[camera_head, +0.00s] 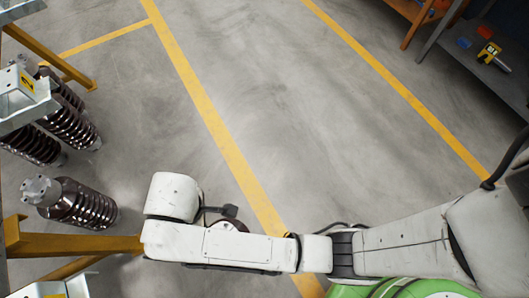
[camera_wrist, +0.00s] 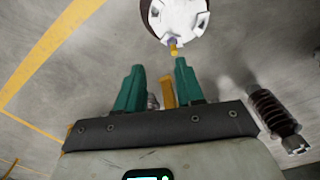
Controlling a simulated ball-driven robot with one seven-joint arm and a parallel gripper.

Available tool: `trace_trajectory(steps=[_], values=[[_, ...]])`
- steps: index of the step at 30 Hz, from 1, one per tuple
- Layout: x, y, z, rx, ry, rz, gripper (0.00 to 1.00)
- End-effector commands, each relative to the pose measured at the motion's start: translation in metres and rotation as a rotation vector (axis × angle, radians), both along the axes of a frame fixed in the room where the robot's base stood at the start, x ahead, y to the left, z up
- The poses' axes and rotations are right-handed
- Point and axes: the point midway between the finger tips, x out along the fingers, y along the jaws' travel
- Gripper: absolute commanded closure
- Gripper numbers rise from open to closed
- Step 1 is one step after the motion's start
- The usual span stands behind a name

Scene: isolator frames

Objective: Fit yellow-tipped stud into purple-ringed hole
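My gripper (camera_wrist: 159,72) shows in the wrist view with its two teal fingers apart and nothing visibly held between them. Above the fingertips is a round white end piece (camera_wrist: 180,18) with dark gaps and a dark rim, cut by the top edge. A small yellow tip (camera_wrist: 174,50) sits at its lower rim, beyond and between the fingertips. A bluish-purple patch (camera_wrist: 172,41) lies right against that tip. I cannot tell whether this patch is the hole's ring or whether the stud is in it. My gripper is not visible in the head view.
A dark ribbed insulator (camera_head: 80,205) stands at left near a yellow beam (camera_head: 70,245), with more insulators (camera_head: 68,125) behind it. Another insulator (camera_wrist: 273,112) shows right in the wrist view. A shelf (camera_head: 478,62) is far right. The middle floor is clear.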

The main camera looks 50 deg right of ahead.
Motion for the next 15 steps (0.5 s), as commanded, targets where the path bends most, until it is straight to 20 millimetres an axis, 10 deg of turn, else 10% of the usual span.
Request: trace_trajectory(steps=[9, 15], values=[[-0.035, -0.157, -0.007, -0.016, -0.052, -0.406, 0.63], [-0.090, -0.218, -0.002, 0.000, -0.070, -0.664, 0.63]])
